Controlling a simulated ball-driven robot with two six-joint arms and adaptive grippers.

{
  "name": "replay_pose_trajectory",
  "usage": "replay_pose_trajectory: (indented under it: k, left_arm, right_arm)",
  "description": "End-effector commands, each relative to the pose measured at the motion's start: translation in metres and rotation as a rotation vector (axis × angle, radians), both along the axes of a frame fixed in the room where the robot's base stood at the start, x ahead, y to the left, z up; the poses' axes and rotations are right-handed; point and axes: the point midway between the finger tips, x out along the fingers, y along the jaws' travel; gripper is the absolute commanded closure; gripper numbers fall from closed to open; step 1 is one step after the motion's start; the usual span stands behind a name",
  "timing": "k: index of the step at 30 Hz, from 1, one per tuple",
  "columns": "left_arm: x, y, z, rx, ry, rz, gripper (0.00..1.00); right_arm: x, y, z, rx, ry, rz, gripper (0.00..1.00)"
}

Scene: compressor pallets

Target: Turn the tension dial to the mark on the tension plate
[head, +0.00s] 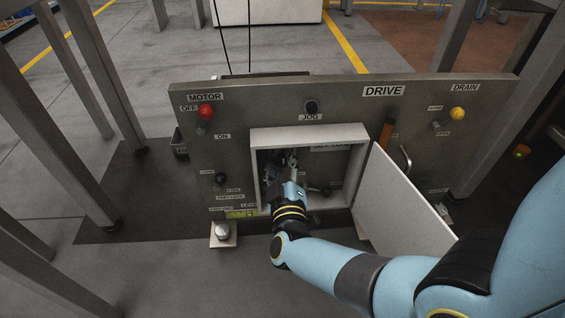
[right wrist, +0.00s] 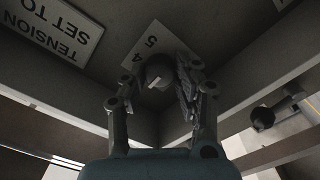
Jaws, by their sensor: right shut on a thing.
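The tension dial (right wrist: 157,72) is a dark round knob with a white pointer line, in the right wrist view. It sits on a pale scale plate (right wrist: 150,42) where the numbers 4 and 5 show; the rest of the scale is hidden. The tension plate (right wrist: 58,28) appears upside down at upper left, reading "TENSION SET TO"; any number is cut off. My right gripper (right wrist: 160,82) has its fingers on both sides of the dial and is shut on it. In the head view my right gripper (head: 286,164) reaches into the open box (head: 258,140). My left gripper is out of view.
The box's white door (head: 400,205) hangs open at the right, beside my right arm. A dark-knobbed lever (head: 322,190) is low in the box, right of my gripper. The panel (head: 350,100) also carries a red motor knob (head: 206,111) and a yellow drain knob (head: 457,113).

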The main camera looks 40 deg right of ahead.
Motion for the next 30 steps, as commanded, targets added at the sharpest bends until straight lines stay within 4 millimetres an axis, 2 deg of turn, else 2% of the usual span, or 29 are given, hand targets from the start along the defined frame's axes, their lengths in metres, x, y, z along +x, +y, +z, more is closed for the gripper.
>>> replay_pose_trajectory:
  k: [4,5,10,20,30]
  left_arm:
    - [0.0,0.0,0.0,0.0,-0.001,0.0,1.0]
    - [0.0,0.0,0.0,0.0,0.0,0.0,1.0]
    - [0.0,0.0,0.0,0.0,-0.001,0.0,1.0]
    - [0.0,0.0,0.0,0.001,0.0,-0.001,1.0]
    - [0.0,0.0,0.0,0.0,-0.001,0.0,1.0]
  right_arm:
    - [-0.001,0.001,-0.001,0.001,0.002,0.001,1.0]
    - [-0.001,0.001,-0.001,0.001,0.002,0.002,0.69]
    - [-0.001,0.0,-0.001,0.001,0.002,0.001,0.48]
    - [-0.005,0.003,-0.001,0.002,0.001,0.001,0.48]
    - [-0.053,0.033,-0.002,0.003,0.003,0.0,0.48]
